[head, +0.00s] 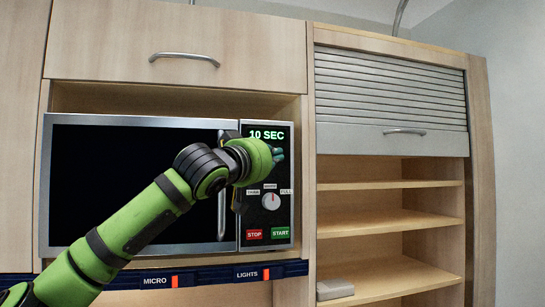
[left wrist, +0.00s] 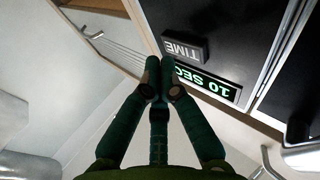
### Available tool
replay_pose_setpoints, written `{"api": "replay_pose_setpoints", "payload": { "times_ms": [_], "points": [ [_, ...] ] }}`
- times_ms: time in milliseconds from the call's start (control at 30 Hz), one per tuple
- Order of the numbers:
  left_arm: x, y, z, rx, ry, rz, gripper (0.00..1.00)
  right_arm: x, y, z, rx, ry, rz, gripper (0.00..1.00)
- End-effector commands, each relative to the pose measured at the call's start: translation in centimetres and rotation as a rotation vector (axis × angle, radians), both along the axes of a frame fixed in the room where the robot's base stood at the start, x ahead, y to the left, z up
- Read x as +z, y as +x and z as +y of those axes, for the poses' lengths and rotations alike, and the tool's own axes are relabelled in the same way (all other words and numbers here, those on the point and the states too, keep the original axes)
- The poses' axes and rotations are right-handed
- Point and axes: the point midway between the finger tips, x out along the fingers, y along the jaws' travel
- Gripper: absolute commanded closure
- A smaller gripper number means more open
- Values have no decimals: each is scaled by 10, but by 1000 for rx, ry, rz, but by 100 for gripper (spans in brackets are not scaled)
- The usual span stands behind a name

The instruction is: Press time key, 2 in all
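The microwave (head: 130,195) has a control panel on its right side, and its display (head: 267,134) reads 10 SEC. The dark time key (left wrist: 186,48), marked TIME, shows upside down in the left wrist view beside the display (left wrist: 207,85). In the head view my gripper and wrist hide the key. My left gripper (head: 278,154) is in front of the panel just below the display. In the left wrist view its fingertips (left wrist: 157,78) are together, empty, and close to the key; I cannot tell whether they touch it. My right gripper is not in view.
A dial (head: 271,201), a red STOP key (head: 254,234) and a green START key (head: 281,233) are lower on the panel. The microwave's handle (head: 222,218) stands left of the panel. MICRO and LIGHTS switches (head: 175,281) sit below. Shelves (head: 390,227) are at right.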

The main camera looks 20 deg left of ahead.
Motion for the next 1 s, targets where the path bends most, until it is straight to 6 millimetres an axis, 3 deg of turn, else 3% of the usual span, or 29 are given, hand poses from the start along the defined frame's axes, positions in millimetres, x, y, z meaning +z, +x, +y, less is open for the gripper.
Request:
{"api": "replay_pose_setpoints", "payload": {
  "times_ms": [1000],
  "points": [
    [0, 7, 5, 0, 0, 0, 100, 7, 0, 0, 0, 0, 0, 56]
  ]
}}
